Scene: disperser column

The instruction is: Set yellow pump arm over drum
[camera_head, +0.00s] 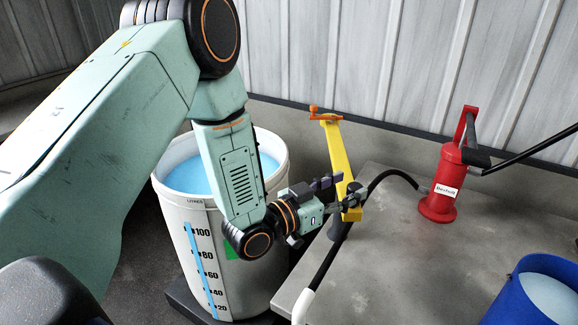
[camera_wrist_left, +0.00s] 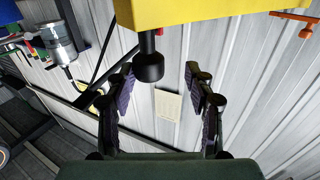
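The yellow pump arm (camera_head: 338,155) stands at the near edge of the grey bench, right of the drum, with an orange handle (camera_head: 325,114) at its top. The white drum (camera_head: 240,270) holds blue liquid and has a litre scale. My left gripper (camera_head: 345,198) is at the arm's lower part. In the left wrist view its fingers (camera_wrist_left: 165,82) are spread apart. A yellow part (camera_wrist_left: 215,12) crosses the top there, with a black knob (camera_wrist_left: 149,67) hanging between the fingertips, apparently not gripped. My right gripper is not in view.
A red pump (camera_head: 440,190) stands on the grey bench (camera_head: 390,270), with a black hose (camera_head: 395,175) near it. A blue drum (camera_head: 510,300) is at the lower right. A corrugated wall (camera_head: 400,60) closes off the back. The bench middle is clear.

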